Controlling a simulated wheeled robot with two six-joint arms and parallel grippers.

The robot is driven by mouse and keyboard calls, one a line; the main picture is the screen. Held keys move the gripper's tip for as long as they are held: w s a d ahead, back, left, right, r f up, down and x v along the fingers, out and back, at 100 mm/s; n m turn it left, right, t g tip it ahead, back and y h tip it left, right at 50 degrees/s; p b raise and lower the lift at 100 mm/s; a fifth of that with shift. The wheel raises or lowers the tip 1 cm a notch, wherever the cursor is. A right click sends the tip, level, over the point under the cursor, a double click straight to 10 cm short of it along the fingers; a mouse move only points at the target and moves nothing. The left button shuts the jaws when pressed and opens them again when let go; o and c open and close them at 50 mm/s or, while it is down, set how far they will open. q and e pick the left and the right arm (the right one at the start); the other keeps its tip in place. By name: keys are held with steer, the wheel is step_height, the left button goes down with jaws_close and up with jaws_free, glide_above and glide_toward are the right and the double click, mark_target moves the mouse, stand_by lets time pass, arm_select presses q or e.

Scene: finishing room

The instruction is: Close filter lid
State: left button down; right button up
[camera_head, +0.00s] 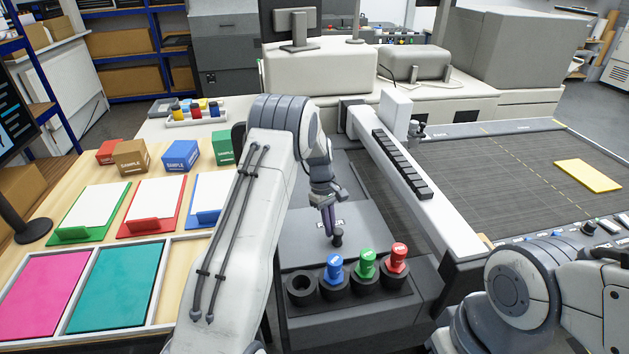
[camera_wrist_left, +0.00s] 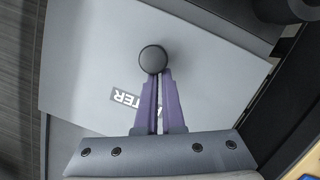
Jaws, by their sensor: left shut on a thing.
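The filter lid (camera_head: 295,235) is a grey panel set in the machine's dark housing, left of the cutting bed in the head view. It also fills much of the left wrist view (camera_wrist_left: 100,70), with a partly covered label ending in "TER". A dark round knob (camera_head: 337,239) stands at the lid's front and shows as a black ball in the wrist view (camera_wrist_left: 153,59). My left gripper (camera_head: 332,228) points down with its purple fingers shut on the knob. In the head view my left arm hides part of the lid. My right gripper is out of view.
In front of the lid, black holders carry a blue bottle (camera_head: 334,268), a green bottle (camera_head: 367,263) and a red bottle (camera_head: 398,258); the leftmost holder (camera_head: 300,284) is empty. A white gantry beam (camera_head: 385,165) stands close on the right. A wooden table with trays lies left.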

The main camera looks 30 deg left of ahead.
mark_target(322, 232)
arm_select(q)
steer(key=shift+s+d, duration=0.1)
steer(key=shift+s, duration=0.1)
steer(key=a, duration=0.1)
steer(key=w+a, duration=0.2)
steer(key=a, duration=0.1)
steer(key=b+v, duration=0.3)
steer(key=v, duration=0.7)
steer(key=s+d+r+m, duration=0.2)
steer(key=s+d+m, duration=0.1)
steer(key=d, duration=0.4)
steer(key=s+d+r+m+y, duration=0.1)
steer(key=s+d+r+m, duration=0.25)
steer(key=d, duration=0.25)
steer(key=s+d+r+m, duration=0.1)
steer(key=s+d+m, duration=0.1)
steer(key=s+d, duration=0.35)
steer(key=s+d+m, duration=0.2)
steer(key=s+m, duration=0.1)
steer(key=s, duration=0.5)
steer(key=s+d+f+m, duration=0.1)
steer(key=s+d+m, duration=0.2)
steer(key=s, duration=0.5)
steer(key=s+d+m+t, duration=0.1)
steer(key=s+d+m, duration=0.1)
steer(key=s+m, duration=0.3)
steer(key=s, duration=0.3)
steer(key=shift+s+d+f+y, duration=0.15)
steer(key=shift+d+f+y, duration=0.1)
steer(key=shift+f+y, duration=0.1)
